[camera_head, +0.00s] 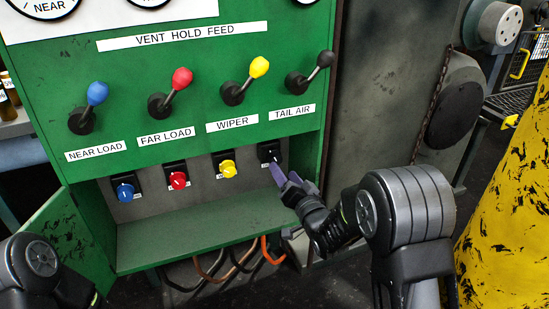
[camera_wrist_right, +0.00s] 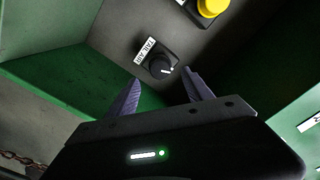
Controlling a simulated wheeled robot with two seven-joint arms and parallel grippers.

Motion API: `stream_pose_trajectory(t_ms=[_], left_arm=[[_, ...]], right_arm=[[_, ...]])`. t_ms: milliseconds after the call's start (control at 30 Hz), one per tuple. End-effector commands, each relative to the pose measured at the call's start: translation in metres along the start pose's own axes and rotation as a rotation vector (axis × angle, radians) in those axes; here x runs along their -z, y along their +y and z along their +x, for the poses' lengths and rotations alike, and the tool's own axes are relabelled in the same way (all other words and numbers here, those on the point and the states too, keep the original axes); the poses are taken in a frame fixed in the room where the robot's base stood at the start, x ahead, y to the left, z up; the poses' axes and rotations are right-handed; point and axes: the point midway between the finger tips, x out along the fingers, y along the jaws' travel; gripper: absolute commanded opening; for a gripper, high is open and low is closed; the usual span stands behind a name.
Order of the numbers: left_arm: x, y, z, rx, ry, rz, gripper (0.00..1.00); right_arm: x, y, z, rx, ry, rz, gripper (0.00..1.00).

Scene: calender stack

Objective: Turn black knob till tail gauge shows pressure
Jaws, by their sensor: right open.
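The black knob (camera_head: 269,151) sits at the right end of the row of knobs in the recess of the green panel, below the TAIL AIR label. In the right wrist view the black knob (camera_wrist_right: 161,66) has a white pointer line and a TAIL AIR tag beside it. My right gripper (camera_head: 286,172) is just below and right of the knob; in the wrist view its fingers (camera_wrist_right: 158,92) are open with the knob ahead between them, apart from it. The tail gauge cannot be made out; only lower edges of gauges show at the top. My left gripper is not visible.
Blue (camera_head: 125,191), red (camera_head: 178,180) and yellow (camera_head: 228,169) knobs sit left of the black one. Levers stand above, the black TAIL AIR lever (camera_head: 323,60) at right. A green shelf (camera_head: 200,228) lies below, with hoses beneath. A yellow column (camera_head: 510,190) stands at right.

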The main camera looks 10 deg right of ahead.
Motion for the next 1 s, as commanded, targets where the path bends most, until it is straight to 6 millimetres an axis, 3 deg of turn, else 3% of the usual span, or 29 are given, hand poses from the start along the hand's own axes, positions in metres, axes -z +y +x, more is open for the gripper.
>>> stream_pose_trajectory(t_ms=[267, 633, 1000], left_arm=[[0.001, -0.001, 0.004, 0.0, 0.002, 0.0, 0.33], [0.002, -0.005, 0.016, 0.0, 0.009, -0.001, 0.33], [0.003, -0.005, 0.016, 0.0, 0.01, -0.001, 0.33]], right_arm=[[-0.001, 0.001, 0.017, 0.0, 0.0, -0.002, 0.59], [-0.001, 0.001, 0.07, 0.001, 0.0, -0.002, 0.59], [0.0, 0.0, 0.078, 0.0, 0.0, 0.0, 0.59]])
